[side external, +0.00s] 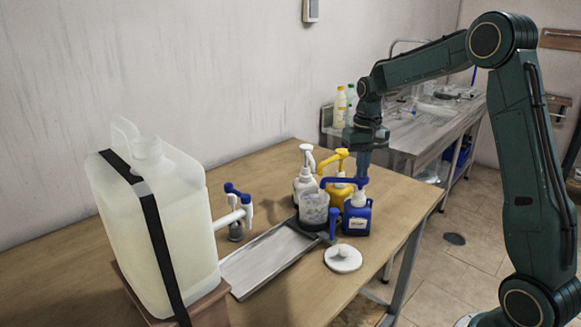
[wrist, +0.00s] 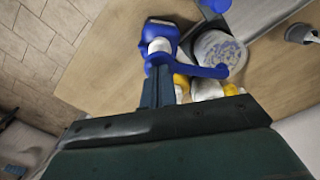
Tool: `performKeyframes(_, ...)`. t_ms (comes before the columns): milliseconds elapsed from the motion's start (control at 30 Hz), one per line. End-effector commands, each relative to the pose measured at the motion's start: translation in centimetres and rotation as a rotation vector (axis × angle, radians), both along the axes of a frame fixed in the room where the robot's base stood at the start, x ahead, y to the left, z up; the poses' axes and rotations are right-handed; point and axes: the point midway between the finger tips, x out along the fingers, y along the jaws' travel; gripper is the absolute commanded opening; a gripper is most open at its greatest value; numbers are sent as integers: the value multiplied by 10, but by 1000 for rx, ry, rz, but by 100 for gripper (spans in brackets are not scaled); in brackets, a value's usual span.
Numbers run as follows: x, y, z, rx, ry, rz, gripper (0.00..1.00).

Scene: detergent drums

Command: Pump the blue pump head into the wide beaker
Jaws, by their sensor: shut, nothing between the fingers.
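The blue pump head (side external: 340,182) tops a blue bottle (side external: 358,219) with a white collar. Its spout points left over the wide beaker (side external: 314,208), a clear cup with blue marks on its wall. In the wrist view the blue pump head (wrist: 208,70) reaches across to the rim of the wide beaker (wrist: 220,48). My gripper (side external: 364,180) points straight down with its fingers shut and empty, its tips right at the top of the pump head. The wrist view shows the fingertips (wrist: 160,72) there too, covering part of the head. I cannot tell whether they touch it.
A yellow pump bottle (side external: 338,195) and a white pump bottle (side external: 304,186) stand close behind. A metal tray (side external: 270,258) and a white round lid (side external: 343,258) lie in front. A large drum (side external: 170,225) with taps stands left. The table's right end is clear.

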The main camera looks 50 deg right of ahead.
Motion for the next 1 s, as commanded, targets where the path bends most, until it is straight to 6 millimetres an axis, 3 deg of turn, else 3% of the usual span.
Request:
performKeyframes(700,0,0,44,0,0,0,0)
performKeyframes(1000,0,0,48,0,0,0,0)
